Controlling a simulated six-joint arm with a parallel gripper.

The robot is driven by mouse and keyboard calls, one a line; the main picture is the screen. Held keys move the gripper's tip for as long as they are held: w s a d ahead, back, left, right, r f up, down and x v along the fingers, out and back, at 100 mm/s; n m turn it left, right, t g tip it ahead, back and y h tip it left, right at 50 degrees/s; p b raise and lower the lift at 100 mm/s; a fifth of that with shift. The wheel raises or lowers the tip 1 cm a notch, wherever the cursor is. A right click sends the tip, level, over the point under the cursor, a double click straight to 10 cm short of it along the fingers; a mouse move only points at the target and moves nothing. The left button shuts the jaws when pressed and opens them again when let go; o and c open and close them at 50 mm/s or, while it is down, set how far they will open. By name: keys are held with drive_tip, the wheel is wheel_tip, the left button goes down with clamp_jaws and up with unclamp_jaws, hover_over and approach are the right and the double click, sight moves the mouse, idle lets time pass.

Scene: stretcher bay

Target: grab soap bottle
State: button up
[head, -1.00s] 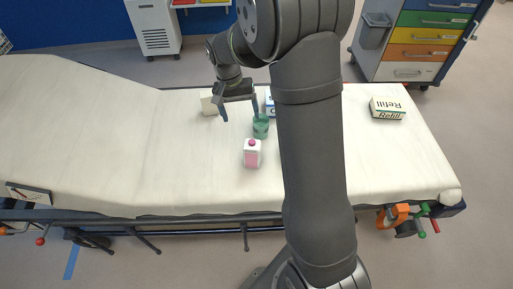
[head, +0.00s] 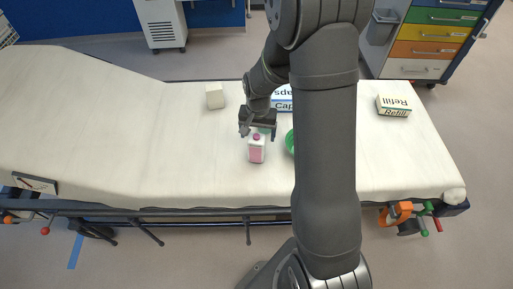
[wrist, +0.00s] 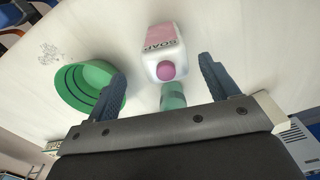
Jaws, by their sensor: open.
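The soap bottle (head: 257,153) is white with a pink label and a magenta cap. My gripper (head: 258,132) is open and empty, just behind and above the bottle in the head view. Its two fingers (wrist: 162,72) are spread in the wrist view. I cannot tell whether they touch the bottle.
A teal cylinder (wrist: 173,97) stands close behind the bottle, between my fingers. A green bowl (wrist: 72,88) sits beside my left finger. A cream block (head: 215,96), a Caps box (head: 284,105) and a Refill box (head: 394,106) are on the stretcher. The sheet left of the bottle is clear.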

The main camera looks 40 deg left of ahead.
sight(256, 142)
drive_tip(key=shift+w+a+f, duration=0.1)
drive_tip(key=shift+a+f, duration=0.15)
drive_tip(key=shift+f, duration=1.3)
drive_tip(key=shift+w+a+f, duration=0.1)
drive_tip(key=shift+a+f, duration=0.1)
drive_tip(key=shift+f, duration=1.3)
drive_tip(key=c, duration=1.3)
drive_tip(key=shift+o, duration=0.2)
drive_tip(key=shift+r, duration=0.1)
